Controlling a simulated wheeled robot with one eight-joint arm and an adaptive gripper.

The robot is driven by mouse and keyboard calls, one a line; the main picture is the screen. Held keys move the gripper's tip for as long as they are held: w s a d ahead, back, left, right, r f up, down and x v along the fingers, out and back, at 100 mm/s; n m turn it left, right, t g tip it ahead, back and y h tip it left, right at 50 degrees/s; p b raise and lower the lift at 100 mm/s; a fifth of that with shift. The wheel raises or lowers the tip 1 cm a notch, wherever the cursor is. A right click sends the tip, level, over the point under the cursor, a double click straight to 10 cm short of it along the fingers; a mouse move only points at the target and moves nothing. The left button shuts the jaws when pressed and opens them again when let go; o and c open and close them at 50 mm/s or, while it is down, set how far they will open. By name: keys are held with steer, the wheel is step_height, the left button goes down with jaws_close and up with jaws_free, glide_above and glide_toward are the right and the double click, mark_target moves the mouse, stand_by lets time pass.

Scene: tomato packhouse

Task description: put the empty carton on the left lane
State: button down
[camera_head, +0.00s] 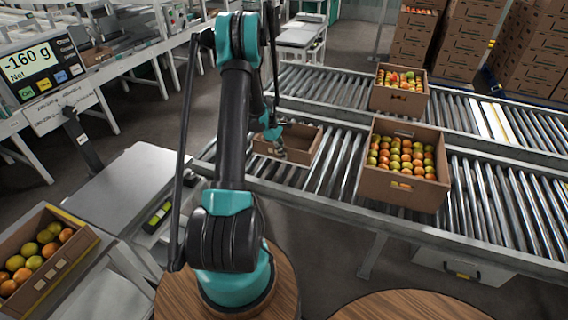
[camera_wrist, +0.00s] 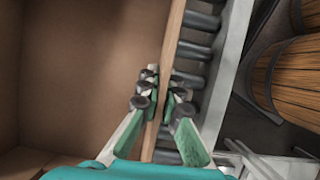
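The empty carton (camera_head: 309,150) is a brown open box at the left end of the near roller lane (camera_head: 338,178). Its bare floor (camera_wrist: 75,70) fills the left of the wrist view. My gripper (camera_head: 278,148) is at the carton's left, near side. In the wrist view, my gripper (camera_wrist: 160,90) has one finger inside and one outside the carton wall, with both pads closed against it. The carton looks level on the rollers; whether it is slightly lifted I cannot tell. My arm hides part of the lane's left end.
A full tomato carton (camera_head: 400,190) stands right of the empty one on the near lane. Another full carton (camera_head: 398,100) is on the far lane (camera_head: 325,85). A scale display (camera_head: 35,68) reads -160 g. A tomato carton (camera_head: 50,275) sits at lower left.

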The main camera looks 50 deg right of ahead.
steer(key=shift+f, duration=2.6)
steer(key=c, duration=1.7)
jaws_free()
steer(key=shift+f, duration=0.15)
steer(key=v, duration=1.2)
steer(key=shift+r, duration=0.2)
